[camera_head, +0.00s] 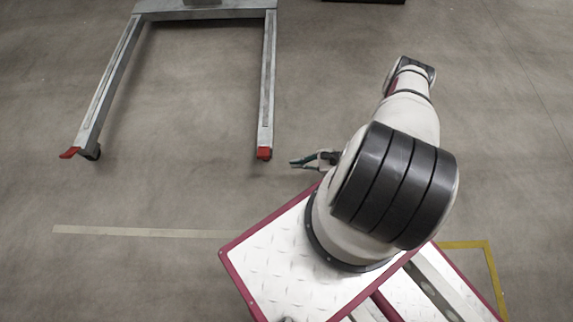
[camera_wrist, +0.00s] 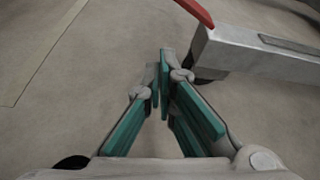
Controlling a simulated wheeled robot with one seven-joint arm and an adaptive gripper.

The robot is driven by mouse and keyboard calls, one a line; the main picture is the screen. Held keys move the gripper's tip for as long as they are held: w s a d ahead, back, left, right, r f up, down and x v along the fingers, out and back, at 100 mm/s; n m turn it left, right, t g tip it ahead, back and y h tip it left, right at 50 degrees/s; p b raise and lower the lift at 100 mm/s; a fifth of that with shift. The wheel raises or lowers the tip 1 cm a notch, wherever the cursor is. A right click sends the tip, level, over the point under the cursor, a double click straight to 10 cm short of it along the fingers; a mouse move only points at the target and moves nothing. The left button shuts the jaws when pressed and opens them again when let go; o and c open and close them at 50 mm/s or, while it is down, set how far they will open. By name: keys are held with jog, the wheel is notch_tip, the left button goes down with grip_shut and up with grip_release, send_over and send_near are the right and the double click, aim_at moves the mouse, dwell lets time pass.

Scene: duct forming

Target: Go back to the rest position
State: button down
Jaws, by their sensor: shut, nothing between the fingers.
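My gripper (camera_head: 298,162) shows in the head view at the left side of my arm, over bare floor near the red-tipped right leg of the metal frame. The rest of the hand is partly hidden behind my arm. In the wrist view my gripper (camera_wrist: 160,80) points ahead with its green-padded fingers together at the tips. Nothing shows between the fingers.
A grey metal frame (camera_head: 268,85) with red-tipped legs stands at the upper left. One leg (camera_wrist: 250,50) lies ahead right in the wrist view. Pale tape (camera_head: 140,231) and yellow tape (camera_head: 490,262) mark the floor. Open floor lies at the right.

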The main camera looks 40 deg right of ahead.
jog(key=shift+s+d+r, duration=0.15)
jog(key=shift+s+d, duration=0.05)
jog(key=shift+d, duration=0.15)
